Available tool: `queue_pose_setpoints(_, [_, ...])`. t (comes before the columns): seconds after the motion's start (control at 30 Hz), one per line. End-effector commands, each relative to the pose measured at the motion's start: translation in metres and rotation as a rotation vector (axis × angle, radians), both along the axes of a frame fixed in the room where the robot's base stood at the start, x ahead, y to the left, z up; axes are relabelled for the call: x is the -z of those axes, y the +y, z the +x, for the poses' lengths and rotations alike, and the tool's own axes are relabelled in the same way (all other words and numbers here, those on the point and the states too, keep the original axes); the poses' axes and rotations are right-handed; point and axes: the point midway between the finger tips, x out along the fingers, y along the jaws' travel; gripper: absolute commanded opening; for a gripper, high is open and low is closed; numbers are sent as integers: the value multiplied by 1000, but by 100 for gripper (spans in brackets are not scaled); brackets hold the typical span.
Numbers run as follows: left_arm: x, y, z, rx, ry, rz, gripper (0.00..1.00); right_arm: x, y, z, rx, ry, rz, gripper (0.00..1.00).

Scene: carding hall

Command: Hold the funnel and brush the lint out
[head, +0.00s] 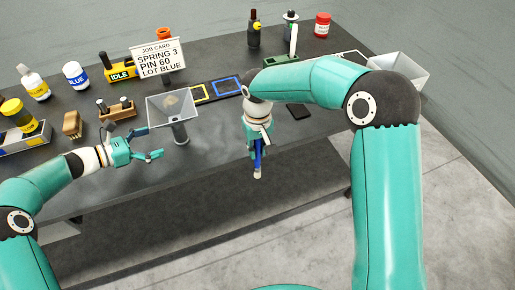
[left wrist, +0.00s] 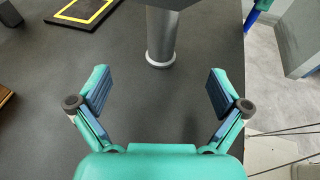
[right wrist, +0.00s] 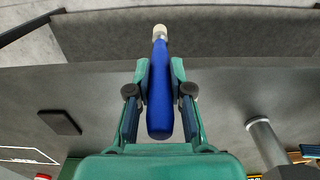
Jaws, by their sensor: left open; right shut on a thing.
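The funnel (head: 172,107) is a clear square hopper on a grey post near the table's front edge, with a tan lint clump (head: 172,100) inside. My left gripper (head: 154,150) is open and empty, just left of the post. In the left wrist view the grey post (left wrist: 162,35) stands ahead of the open fingers (left wrist: 158,85), apart from them. My right gripper (head: 258,148) is shut on a blue-handled brush (right wrist: 160,95) with a pale tip. It holds the brush tip-down right of the funnel, by the table's front edge.
A wooden block (head: 115,110), a brown brush-like block (head: 73,125) and bottles stand to the left.

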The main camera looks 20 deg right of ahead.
Motion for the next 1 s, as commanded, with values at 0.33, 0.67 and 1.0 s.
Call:
queue_pose_setpoints(0.33, [19, -50, 14, 8, 0, 1, 100, 17, -3, 0, 5, 0, 0, 0])
queue_pose_setpoints(0.67, [23, -72, 22, 7, 0, 0, 100, 27, -3, -1, 6, 0, 0, 0])
queue_pose_setpoints(1.0, [23, -73, 22, 7, 0, 1, 97, 27, -3, -1, 6, 0, 0, 0])
